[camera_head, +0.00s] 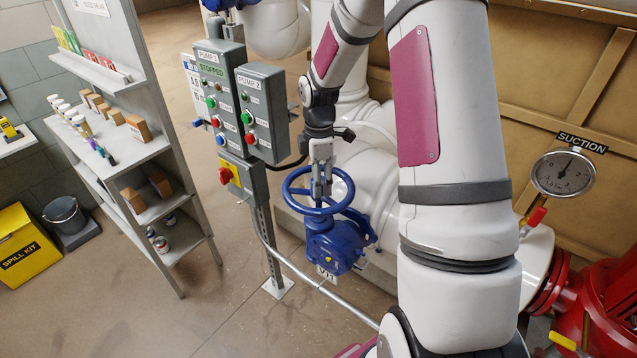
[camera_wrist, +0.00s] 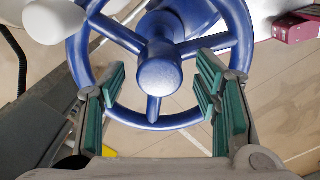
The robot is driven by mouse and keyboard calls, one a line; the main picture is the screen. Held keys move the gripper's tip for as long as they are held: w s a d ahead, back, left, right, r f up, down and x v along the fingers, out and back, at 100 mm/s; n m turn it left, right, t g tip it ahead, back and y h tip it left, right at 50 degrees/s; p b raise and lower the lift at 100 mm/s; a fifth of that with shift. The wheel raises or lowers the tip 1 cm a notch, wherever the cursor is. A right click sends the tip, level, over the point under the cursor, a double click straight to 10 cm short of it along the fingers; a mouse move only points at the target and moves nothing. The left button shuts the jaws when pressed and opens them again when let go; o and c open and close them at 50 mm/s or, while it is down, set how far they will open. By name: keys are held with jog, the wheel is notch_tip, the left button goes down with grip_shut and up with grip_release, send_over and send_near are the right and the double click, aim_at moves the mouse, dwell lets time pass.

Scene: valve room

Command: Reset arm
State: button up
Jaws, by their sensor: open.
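My gripper (camera_head: 321,187) is at the blue handwheel of the valve in the head view, in front of its far rim and hub. In the wrist view my gripper (camera_wrist: 160,100) is open, with green-padded fingers apart on either side. The blue handwheel (camera_wrist: 208,50) lies beyond the fingers, and its round hub (camera_wrist: 158,76) shows between them. Nothing is held between the pads. I cannot tell whether a finger touches the rim. The blue valve body (camera_head: 335,243) sits below the wheel, with a small tag.
Pump control boxes (camera_head: 222,90) on a post stand left of the wheel. A grey shelf (camera_head: 137,150) with small boxes and bottles is further left. A white pipe (camera_head: 370,170) runs behind the wheel. A suction gauge (camera_head: 563,173) and red pump (camera_head: 600,310) are at right.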

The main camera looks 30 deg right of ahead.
jog(key=shift+f, duration=0.95)
jog(key=shift+r, duration=0.1)
jog(key=c, duration=1.1)
jog(key=shift+c, duration=0.2)
jog(key=shift+a, duration=0.1)
